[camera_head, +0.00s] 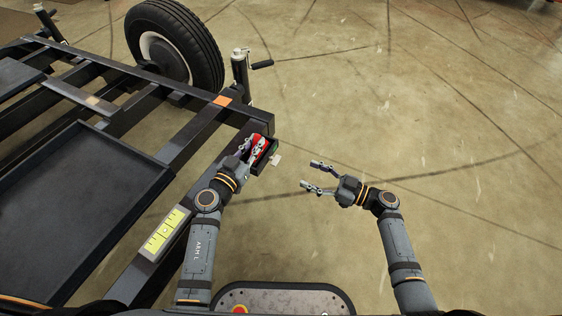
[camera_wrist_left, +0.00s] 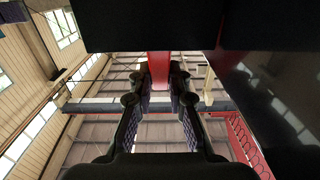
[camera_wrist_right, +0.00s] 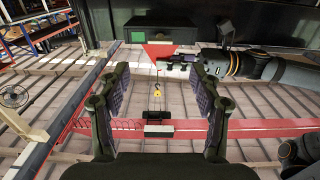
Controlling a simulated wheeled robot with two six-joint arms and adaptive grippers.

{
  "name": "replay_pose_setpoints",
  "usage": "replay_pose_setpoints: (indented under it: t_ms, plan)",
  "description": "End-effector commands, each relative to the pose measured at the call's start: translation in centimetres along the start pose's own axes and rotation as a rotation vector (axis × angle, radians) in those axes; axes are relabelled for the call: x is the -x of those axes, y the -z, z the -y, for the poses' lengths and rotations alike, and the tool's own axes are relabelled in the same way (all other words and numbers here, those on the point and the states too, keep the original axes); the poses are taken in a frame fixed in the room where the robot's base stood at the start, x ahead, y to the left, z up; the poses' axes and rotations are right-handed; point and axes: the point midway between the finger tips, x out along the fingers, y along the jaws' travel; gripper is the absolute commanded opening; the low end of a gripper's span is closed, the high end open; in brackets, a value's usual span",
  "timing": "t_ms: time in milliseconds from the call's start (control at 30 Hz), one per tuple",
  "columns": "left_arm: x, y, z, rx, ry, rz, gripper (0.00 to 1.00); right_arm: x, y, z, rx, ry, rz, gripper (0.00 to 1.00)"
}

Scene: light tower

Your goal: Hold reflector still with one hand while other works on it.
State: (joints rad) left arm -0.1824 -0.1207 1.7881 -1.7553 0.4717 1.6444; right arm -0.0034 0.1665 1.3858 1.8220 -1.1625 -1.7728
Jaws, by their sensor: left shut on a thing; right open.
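The red reflector (camera_head: 258,146) sits at the corner end of the dark trailer frame, by a small black bracket (camera_head: 268,160). It appears as a red triangle in the right wrist view (camera_wrist_right: 158,51) and as a red strip in the left wrist view (camera_wrist_left: 158,70). My left gripper (camera_head: 254,151) is shut on the reflector, and its fingers hide part of it. My right gripper (camera_head: 314,178) is open and empty over bare floor, to the right of the reflector and apart from it.
The dark trailer frame (camera_head: 195,135) fills the left side, with a black tray panel (camera_head: 85,215) and a yellow-green label (camera_head: 163,234) on it. A wheel (camera_head: 176,45) and a crank jack (camera_head: 241,75) stand behind. The concrete floor (camera_head: 430,110) to the right is clear.

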Motion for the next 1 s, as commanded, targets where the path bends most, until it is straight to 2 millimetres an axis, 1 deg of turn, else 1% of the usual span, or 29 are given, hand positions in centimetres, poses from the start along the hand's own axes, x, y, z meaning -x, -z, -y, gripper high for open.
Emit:
replay_pose_setpoints:
  t_ms: [300,400,500,633,867,1000]
  plan:
    - [0.0,0.0,0.0,0.0,0.0,0.0,0.0,-7.2,0.2,0.0,-0.001,0.002,-0.004,0.64]
    - [0.0,0.0,0.0,0.0,0.0,0.0,0.0,-8.9,0.1,0.0,-0.001,0.001,-0.002,0.64]
    - [0.0,0.0,0.0,0.0,0.0,0.0,0.0,-10.1,0.1,0.0,-0.001,0.001,-0.001,0.64]
    - [0.0,0.0,0.0,0.0,0.0,0.0,0.0,-10.8,0.1,0.0,0.001,0.002,0.0,0.64]
    - [0.0,0.0,0.0,0.0,0.0,0.0,0.0,-10.9,0.1,0.0,0.001,0.002,0.0,0.64]
    - [0.0,0.0,0.0,0.0,0.0,0.0,0.0,-10.9,0.1,0.0,0.001,0.002,0.0,0.47]
